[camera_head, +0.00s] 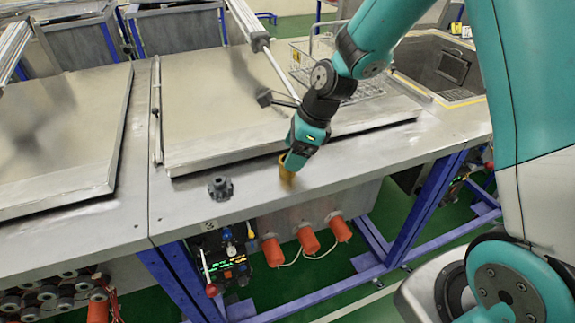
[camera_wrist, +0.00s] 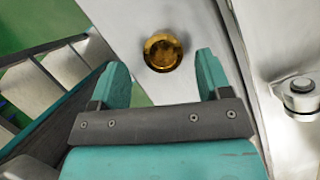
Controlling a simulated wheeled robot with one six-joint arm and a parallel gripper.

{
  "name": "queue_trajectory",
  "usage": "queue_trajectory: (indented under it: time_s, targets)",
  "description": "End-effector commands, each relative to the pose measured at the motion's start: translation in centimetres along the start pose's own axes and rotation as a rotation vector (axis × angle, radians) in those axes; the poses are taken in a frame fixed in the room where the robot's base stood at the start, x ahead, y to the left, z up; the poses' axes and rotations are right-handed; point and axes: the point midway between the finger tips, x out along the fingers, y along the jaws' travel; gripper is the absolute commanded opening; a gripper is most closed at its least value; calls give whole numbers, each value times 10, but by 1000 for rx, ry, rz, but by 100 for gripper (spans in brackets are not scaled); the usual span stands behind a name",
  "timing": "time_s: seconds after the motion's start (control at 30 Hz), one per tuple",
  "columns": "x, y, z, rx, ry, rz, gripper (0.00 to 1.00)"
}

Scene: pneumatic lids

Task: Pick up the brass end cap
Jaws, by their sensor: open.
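The brass end cap (camera_head: 287,172) is on the front strip of the steel bench, right under my gripper in the head view. In the wrist view the brass end cap (camera_wrist: 162,50) shows as a round golden top with a darker recessed middle. My gripper (camera_wrist: 162,66) is open, its two teal fingers on either side of the cap in the picture, with the cap slightly beyond the fingertips. I cannot tell the exact height gap. In the head view my gripper (camera_head: 296,160) points downward and partly hides the cap's top.
A dark knobbed part (camera_head: 220,188) stands on the bench strip to the left. A flat steel lid (camera_head: 235,115) lies just behind the cap, with a piston rod (camera_head: 282,72) above it. A wire basket (camera_head: 300,66) sits farther back. Orange cylinders (camera_head: 307,240) hang below the bench edge.

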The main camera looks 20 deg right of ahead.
Motion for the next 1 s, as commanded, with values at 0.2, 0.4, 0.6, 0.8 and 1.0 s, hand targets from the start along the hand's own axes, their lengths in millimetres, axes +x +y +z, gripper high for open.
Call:
queue_trajectory:
  time_s: [0.2,0.4,0.6,0.8,1.0]
  targets:
    - [30,-2,1,0,2,4,71]
    - [37,-3,0,0,1,0,71]
    - [37,-3,0,0,1,1,50]
    - [36,-3,1,0,0,0,7]
    - [36,-3,1,-1,0,0,7]
